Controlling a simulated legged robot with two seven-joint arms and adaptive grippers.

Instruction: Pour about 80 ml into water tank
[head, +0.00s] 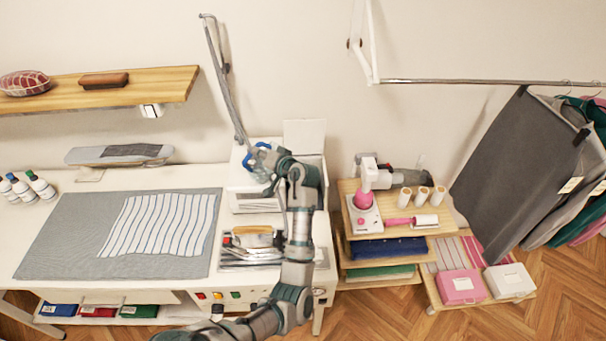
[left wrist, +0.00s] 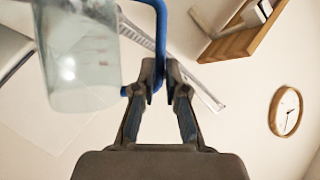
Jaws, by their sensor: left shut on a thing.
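My left gripper (head: 268,163) is shut on the blue handle of a clear measuring jug. In the left wrist view the gripper (left wrist: 160,82) pinches the handle (left wrist: 160,35), and the clear jug body (left wrist: 82,65) with faint graduation marks hangs beside it. The liquid level is hard to make out. In the head view the blue handle (head: 250,160) shows beside the gripper, and the jug body is hardly visible. The white water tank (head: 244,180) stands on the ironing station just below, with a raised white lid (head: 305,136) behind; my arm hides part of it. My right gripper is not in view.
An iron (head: 252,238) rests on a metal plate in front of the tank. A striped cloth (head: 158,226) lies on a grey mat to the left. A shelf (head: 150,88) and a slanted pole (head: 226,85) are nearby. A stepped cart (head: 352,225) stands at right.

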